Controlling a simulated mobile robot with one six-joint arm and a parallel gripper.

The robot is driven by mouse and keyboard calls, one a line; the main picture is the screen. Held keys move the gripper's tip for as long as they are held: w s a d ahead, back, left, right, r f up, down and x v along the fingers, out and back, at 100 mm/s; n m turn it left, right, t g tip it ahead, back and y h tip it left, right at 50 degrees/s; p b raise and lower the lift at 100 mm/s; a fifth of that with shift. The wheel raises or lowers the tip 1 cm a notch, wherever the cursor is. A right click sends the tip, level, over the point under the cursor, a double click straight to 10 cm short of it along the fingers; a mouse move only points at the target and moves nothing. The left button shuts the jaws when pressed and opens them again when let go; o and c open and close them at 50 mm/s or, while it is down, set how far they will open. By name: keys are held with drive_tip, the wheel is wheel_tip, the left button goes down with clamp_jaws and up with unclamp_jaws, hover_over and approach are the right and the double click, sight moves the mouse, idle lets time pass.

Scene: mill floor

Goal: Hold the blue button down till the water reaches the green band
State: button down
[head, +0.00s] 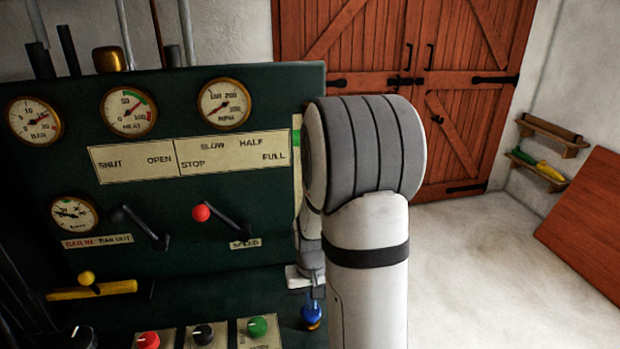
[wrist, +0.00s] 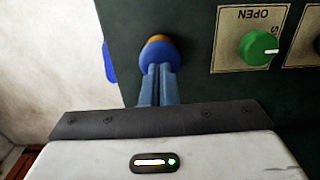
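The blue button (head: 311,315), with a yellow-orange collar, is at the front right of the dark green panel. It also shows in the wrist view (wrist: 158,47), straight ahead of the fingertips. My gripper (head: 313,294) is above the button, its two blue fingers (wrist: 161,72) closed together with nothing between them. The fingertips appear to meet the button; I cannot tell if it is pressed in. A green band (head: 297,137) shows on a narrow upright strip at the panel's right edge. My arm hides the strip's lower part, and I cannot make out a water level.
Red (head: 148,341), black (head: 203,334) and green (head: 257,327) knobs sit left of the button. A red-knobbed lever (head: 201,213) and several dials are further up the panel. A blue shape (wrist: 109,62) shows beside the panel edge. Open floor (head: 470,270) lies to the right.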

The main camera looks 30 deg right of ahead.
drive_tip(key=shift+f+b, duration=0.9)
drive_tip(key=shift+f, duration=0.35)
drive_tip(key=shift+r, duration=0.1)
idle(2.1)
wheel_tip(320, 180, up, 5)
drive_tip(key=p, duration=0.3)
drive_tip(key=shift+p, duration=0.4)
